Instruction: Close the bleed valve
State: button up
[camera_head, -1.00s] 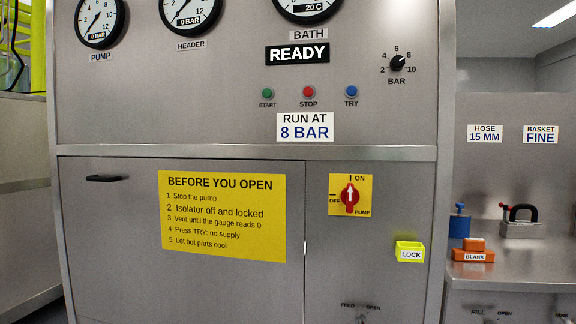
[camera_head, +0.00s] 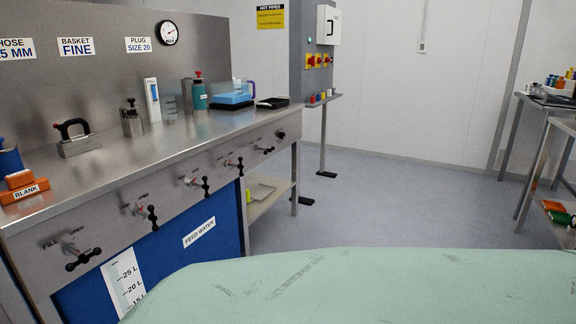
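Several valves with black handles sit in a row along the bench's front panel. The nearest valve (camera_head: 83,259) is marked FILL and OPEN. Behind it along the row are a second valve (camera_head: 147,213), a third valve (camera_head: 200,185), a fourth valve (camera_head: 235,164) and a fifth valve (camera_head: 265,149). The labels over these others are too small to read, so I cannot tell which, if any, is the bleed valve. Whether each is open or shut is also unclear. My gripper is not in view.
The steel bench (camera_head: 150,150) carries an orange BLANK block (camera_head: 25,188), a black-handled tool (camera_head: 75,138) and bottles. A blue tank (camera_head: 185,255) is below. A pale green scuffed surface (camera_head: 330,285) fills the bottom foreground. Grey floor (camera_head: 400,200) is clear beyond, with tables at right.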

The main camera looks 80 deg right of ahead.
aim_at(240, 167)
jog(key=k+z, duration=0.15)
jog(key=z, duration=2.05)
jog(key=i+l+z, duration=0.15)
jog(key=i+l, duration=0.2)
jog(key=i+l+z, duration=0.1)
jog(key=i+l, duration=0.2)
jog(key=i, duration=0.3)
